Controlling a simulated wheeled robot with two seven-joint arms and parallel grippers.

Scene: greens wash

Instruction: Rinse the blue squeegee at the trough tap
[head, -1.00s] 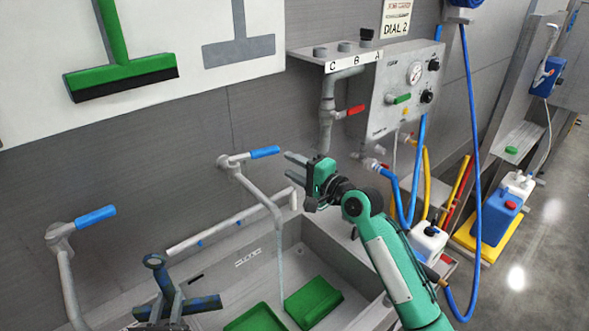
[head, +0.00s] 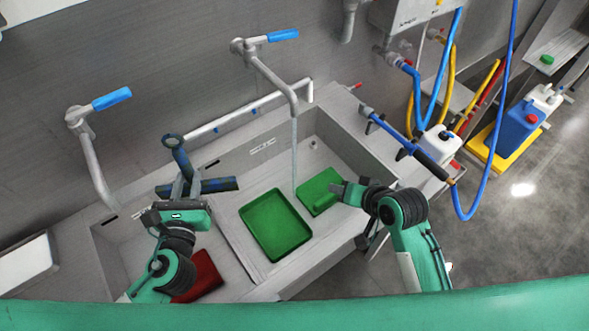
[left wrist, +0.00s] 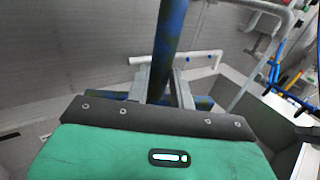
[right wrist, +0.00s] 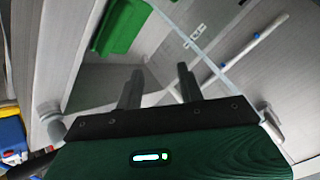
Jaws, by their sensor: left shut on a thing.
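The blue squeegee (head: 222,185), marked with dark blotches, is held over the trough's left basin. Its handle (left wrist: 168,45) stands between the fingers in the left wrist view. My left gripper (head: 182,192) is shut on it. The right trough tap (head: 272,75) has a blue lever (head: 283,35), and a thin water stream (head: 294,155) falls from its spout into the right basin. The squeegee is left of the stream, apart from it. My right gripper (head: 340,188) is at the right basin's edge; its fingers (right wrist: 158,88) are apart and empty.
A red item (head: 198,277) lies in the left basin. A second tap (head: 92,150) stands at left. A blue hose (head: 466,212) and containers are at right.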

